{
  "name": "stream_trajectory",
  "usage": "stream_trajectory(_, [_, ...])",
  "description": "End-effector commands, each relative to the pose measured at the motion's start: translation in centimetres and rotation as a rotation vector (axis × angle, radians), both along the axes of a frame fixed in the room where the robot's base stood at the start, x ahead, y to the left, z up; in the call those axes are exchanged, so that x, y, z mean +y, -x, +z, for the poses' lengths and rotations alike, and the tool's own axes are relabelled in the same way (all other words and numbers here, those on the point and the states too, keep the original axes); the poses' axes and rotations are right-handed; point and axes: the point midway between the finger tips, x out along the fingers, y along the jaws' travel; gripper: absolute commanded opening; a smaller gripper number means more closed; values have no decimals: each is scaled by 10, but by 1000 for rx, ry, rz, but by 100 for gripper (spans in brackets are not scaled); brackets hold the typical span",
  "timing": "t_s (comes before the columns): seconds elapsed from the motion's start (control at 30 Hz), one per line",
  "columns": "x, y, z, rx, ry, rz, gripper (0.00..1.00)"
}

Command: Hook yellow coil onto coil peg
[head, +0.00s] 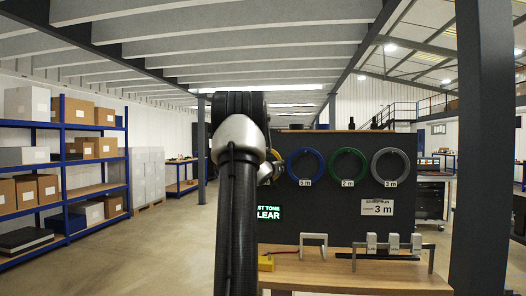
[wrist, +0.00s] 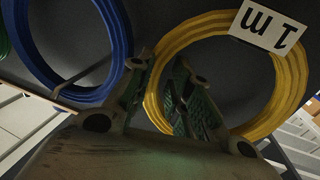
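The yellow coil (wrist: 290,85) fills the right of the wrist view, close in front of the dark board, with a "1 m" label (wrist: 268,24) that reads upside down. In the head view only a sliver of yellow shows beside my arm. My gripper (wrist: 162,68) has its fingers spread, one outside and one inside the ring, with the coil's left side between them. I see no clear sign that the fingers squeeze it. A dark rod (wrist: 178,88) shows inside the ring; whether it bears the coil is unclear. My gripper is hidden behind my arm in the head view.
Blue (head: 305,167), green (head: 347,167) and grey (head: 390,167) coils hang in a row on the dark board (head: 330,220). A wooden bench (head: 350,274) below it carries a grey bracket (head: 313,240) and a rail with grey clips (head: 393,243). Blue shelves (head: 65,170) stand left; the floor between is clear.

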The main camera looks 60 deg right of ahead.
Motion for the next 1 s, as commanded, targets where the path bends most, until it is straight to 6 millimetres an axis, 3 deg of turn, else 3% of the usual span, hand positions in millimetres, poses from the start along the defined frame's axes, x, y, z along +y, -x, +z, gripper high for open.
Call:
stream_trajectory(0.03, [0,0,0,0,0,0,31])
stream_trajectory(0.1, [0,0,0,0,0,0,44])
stream_trajectory(0.47, [3,0,0,1,-1,1,44])
stream_trajectory(0.57, [15,3,1,0,0,1,44])
stream_trajectory(1.0, [102,24,1,0,0,1,44])
